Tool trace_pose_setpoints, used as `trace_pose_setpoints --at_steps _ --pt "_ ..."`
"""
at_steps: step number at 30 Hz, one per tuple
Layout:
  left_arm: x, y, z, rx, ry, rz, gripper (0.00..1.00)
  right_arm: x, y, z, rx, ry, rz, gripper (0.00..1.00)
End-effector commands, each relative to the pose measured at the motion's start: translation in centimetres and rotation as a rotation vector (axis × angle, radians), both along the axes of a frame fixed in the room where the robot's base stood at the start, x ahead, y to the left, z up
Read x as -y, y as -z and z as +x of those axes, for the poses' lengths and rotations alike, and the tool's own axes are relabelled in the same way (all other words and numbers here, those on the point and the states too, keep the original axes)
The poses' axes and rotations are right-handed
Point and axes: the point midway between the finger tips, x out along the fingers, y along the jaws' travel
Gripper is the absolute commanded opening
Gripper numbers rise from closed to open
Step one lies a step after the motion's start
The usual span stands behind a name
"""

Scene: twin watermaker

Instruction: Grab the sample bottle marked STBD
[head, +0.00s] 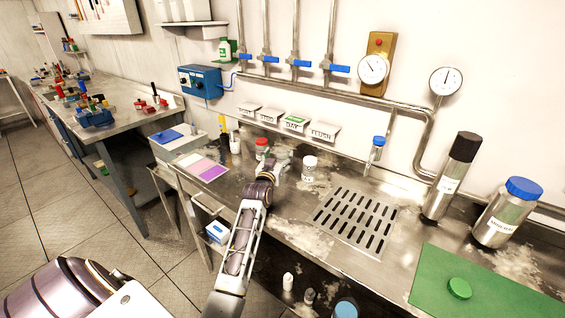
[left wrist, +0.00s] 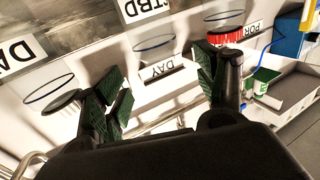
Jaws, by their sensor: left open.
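My left gripper (head: 275,163) reaches over the metal counter near the wall labels. In the left wrist view its two green-padded fingers (left wrist: 160,88) stand wide apart with nothing gripped between them. A label reading STBD (left wrist: 145,9), partly cut off, shows at the top of that view. My right gripper is not in view.
Labelled white holders (head: 323,132) line the wall, below blue-handled valves (head: 339,68). A drain grate (head: 355,222), a dark-topped cylinder (head: 452,175), a blue-capped metal container (head: 507,212) and a green mat (head: 435,285) lie to the right.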

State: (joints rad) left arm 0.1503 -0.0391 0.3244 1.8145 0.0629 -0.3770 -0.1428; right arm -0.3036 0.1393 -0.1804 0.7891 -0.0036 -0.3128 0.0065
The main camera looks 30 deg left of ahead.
Motion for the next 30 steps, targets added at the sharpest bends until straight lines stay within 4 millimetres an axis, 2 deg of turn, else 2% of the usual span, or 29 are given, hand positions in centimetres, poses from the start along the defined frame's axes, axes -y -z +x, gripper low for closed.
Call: trace_pose_setpoints --at_steps 15,30 --pt "-1.2 0.0 3.9 0.001 0.000 0.000 0.71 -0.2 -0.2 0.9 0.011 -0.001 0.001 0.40" --pt "-1.3 0.0 4.1 0.000 0.000 0.000 0.71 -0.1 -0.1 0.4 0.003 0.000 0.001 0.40"
